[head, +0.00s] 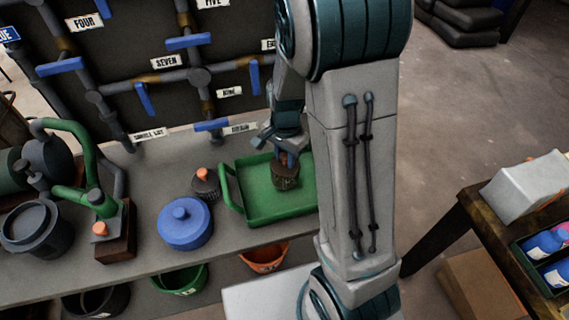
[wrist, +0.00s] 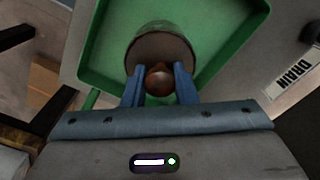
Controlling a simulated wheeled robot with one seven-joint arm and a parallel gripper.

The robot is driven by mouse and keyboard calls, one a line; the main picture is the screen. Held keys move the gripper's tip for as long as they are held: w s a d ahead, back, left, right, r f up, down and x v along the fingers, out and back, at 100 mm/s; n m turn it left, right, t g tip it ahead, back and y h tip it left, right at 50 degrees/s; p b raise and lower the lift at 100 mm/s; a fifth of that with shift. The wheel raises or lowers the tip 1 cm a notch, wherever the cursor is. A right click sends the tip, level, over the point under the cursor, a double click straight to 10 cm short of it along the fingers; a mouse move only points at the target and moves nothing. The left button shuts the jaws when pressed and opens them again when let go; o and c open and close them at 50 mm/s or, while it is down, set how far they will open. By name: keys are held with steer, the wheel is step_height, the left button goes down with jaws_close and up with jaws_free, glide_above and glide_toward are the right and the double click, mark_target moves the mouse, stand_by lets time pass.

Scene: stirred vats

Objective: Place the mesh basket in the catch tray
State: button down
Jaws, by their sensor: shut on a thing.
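The mesh basket (head: 285,174) is a small dark round basket with an orange-brown knob on top. In the head view it is over the green catch tray (head: 262,215), inside the tray's outline near its back right. My gripper (head: 288,157) is above it with its blue fingers shut on the knob. In the wrist view the fingers (wrist: 159,85) pinch the knob, and the basket (wrist: 162,48) is over the green tray floor (wrist: 105,55). I cannot tell whether the basket touches the tray floor. My arm hides the tray's right side in the head view.
A second dark basket with an orange knob (head: 204,184) stands left of the tray, beside a blue lidded pot (head: 185,223). A green-armed stirrer (head: 95,197) stands further left. Pipes with blue handles (head: 211,125) rise behind. Buckets (head: 264,257) stand below the bench edge.

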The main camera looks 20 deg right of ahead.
mark_target(285, 165)
steer(key=shift+w+f, duration=0.15)
steer(key=shift+w, duration=0.1)
steer(key=shift+f, duration=2)
steer(key=shift+f, duration=0.1)
steer(key=shift+f+b, duration=0.15)
steer(key=shift+b, duration=0.15)
steer(key=c, duration=1.2)
jaws_free()
steer(key=shift+o, duration=0.2)
